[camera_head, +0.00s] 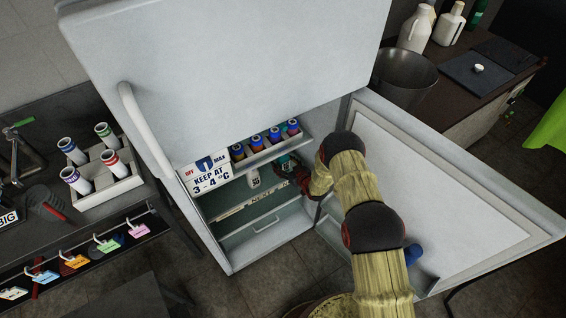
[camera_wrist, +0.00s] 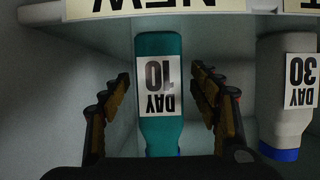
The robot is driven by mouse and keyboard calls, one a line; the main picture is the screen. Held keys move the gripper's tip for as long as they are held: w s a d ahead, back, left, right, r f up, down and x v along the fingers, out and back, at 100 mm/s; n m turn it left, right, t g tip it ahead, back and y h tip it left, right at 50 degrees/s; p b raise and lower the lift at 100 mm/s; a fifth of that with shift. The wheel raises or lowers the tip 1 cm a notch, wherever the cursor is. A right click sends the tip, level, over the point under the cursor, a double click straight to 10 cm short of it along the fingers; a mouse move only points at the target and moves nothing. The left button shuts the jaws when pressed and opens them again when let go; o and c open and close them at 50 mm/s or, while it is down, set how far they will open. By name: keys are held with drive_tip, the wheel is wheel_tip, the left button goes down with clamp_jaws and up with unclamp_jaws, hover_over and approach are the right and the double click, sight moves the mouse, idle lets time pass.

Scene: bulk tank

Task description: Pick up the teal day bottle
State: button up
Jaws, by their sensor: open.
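The teal day bottle (camera_wrist: 158,48) fills the middle of the wrist view, with a white label reading "DAY 10" upside down. My gripper (camera_wrist: 160,76) is open, one finger on each side of the bottle, with a visible gap on both sides. The bottle's lower end in that view is partly hidden by the gripper body. In the head view my arm reaches into the open fridge, and the bottle is mostly hidden around my gripper (camera_head: 296,172).
A pale bottle with a blue cap, labelled "DAY 30" (camera_wrist: 288,98), stands close on the right in the wrist view. In the head view, several capped vials (camera_head: 256,142) line the shelf above. The open lower door (camera_head: 440,200) is right of my arm.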

drive_tip(key=shift+w+a+f, duration=0.1)
drive_tip(key=shift+w+a, duration=0.05)
drive_tip(key=shift+w, duration=0.1)
drive_tip(key=shift+c, duration=0.8)
drive_tip(key=c, duration=1.2)
drive_tip(key=shift+c, duration=0.6)
